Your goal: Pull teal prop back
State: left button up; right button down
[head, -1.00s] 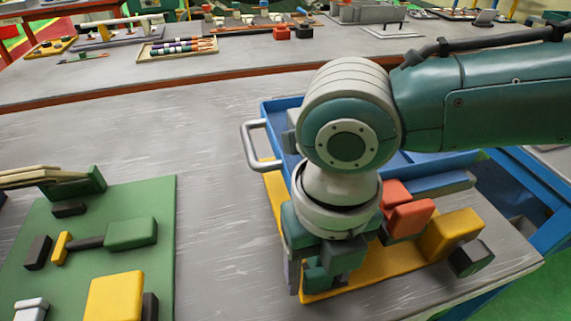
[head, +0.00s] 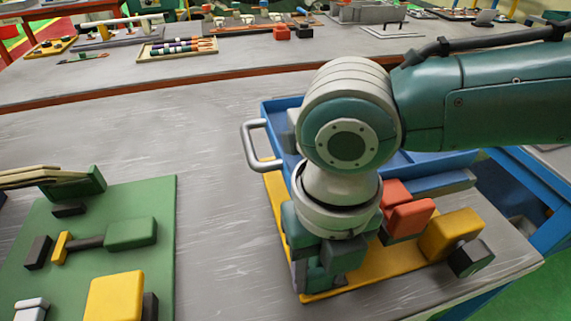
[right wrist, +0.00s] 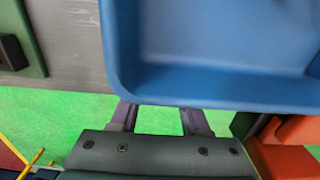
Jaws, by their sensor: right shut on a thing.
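My right gripper (head: 320,268) points down over the front left part of a yellow base plate (head: 390,272). Its fingers are mostly hidden from the head view by the wrist; one grey-purple finger shows at the left. A teal piece (head: 319,278) shows low between the fingers, and the gripper is shut on it; I take it for the teal prop. In the right wrist view the finger tips (right wrist: 160,118) run under the near edge of a blue tray (right wrist: 220,90), and the prop cannot be made out there. My left gripper is not in view.
The blue tray with a grey handle (head: 254,146) stands behind my wrist. Orange (head: 411,217) and yellow (head: 451,234) blocks are right of the gripper. A green board (head: 60,285) with several blocks lies at left. The grey table between is clear.

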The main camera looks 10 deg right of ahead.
dwell(0.5)
jog(key=shift+s+r+p, duration=0.15)
jog(key=shift+s+p, duration=0.1)
jog(key=shift+p, duration=0.2)
jog(key=s+p, duration=0.2)
jog(key=s, duration=0.1)
jog(key=shift+s+p, duration=0.3)
jog(key=shift+c, duration=1.9)
grip_release()
